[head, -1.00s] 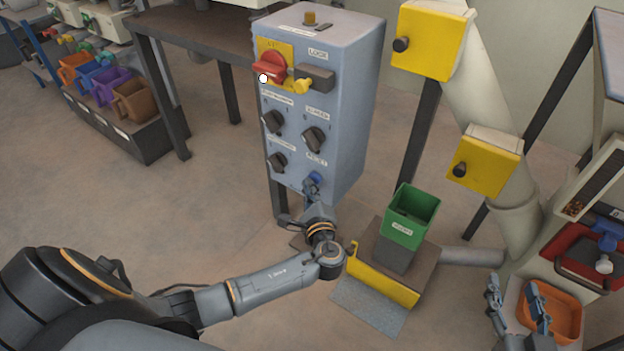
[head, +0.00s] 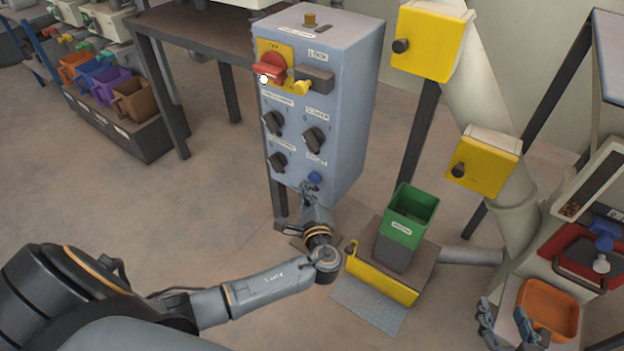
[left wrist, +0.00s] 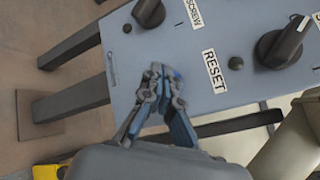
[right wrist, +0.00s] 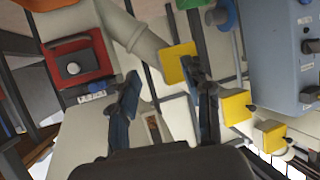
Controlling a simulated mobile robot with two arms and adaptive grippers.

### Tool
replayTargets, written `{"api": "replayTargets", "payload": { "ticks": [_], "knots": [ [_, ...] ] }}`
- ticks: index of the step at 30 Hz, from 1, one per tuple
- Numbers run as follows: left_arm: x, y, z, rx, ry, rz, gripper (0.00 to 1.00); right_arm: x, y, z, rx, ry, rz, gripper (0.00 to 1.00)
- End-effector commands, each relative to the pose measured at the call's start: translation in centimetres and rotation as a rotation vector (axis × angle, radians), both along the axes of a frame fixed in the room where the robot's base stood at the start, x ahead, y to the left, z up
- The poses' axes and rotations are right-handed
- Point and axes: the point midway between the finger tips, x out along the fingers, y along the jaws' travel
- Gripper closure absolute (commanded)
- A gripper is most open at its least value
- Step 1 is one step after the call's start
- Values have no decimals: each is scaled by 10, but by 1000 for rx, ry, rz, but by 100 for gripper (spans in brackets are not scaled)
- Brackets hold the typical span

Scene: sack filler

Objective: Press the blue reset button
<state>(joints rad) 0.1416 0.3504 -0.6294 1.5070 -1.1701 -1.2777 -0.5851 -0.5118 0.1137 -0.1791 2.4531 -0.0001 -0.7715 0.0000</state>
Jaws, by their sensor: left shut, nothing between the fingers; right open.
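The blue reset button (head: 315,177) is low on the front of the grey-blue control box (head: 350,110), below a small label. My left gripper (head: 305,188) is shut and empty, just below and left of the button, with a small gap seeming to show between them. In the left wrist view its fingertips (left wrist: 160,70) cover most of the button (left wrist: 177,73), beside the RESET label (left wrist: 214,71); contact cannot be told there. My right gripper (head: 504,310) is open and empty at lower right, near an orange bin; its spread fingers show in the right wrist view (right wrist: 163,78).
The box also carries a red switch (head: 270,68) on a yellow plate and several black knobs (head: 314,140). A green bin (head: 411,217) stands on a low platform right of my left gripper. The orange bin (head: 548,309) is at lower right. Open floor lies left.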

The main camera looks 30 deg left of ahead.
Motion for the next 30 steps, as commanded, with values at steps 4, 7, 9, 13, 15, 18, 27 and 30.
{"api": "replayTargets", "payload": {
  "ticks": [4,7,9,13,15,18,27,30],
  "knots": [
    [-4,0,0,1,1,0,100,-2,-3,-1,-10,25,-1,52],
    [-8,1,0,1,2,1,100,-8,-7,-9,-25,78,-7,52],
    [-11,1,0,1,2,1,100,-12,-8,-15,-33,114,-10,52],
    [-16,1,1,1,1,0,100,-20,-11,-24,-45,176,-14,52],
    [-19,1,1,1,1,0,100,-25,-13,-29,-53,210,-16,52],
    [-23,2,1,0,1,1,100,-32,-16,-36,-63,258,-19,52],
    [-36,3,0,2,1,0,100,-55,-24,-54,-93,402,-30,52],
    [-40,3,1,1,1,0,100,-64,-27,-59,-103,447,-32,52]
  ]
}}
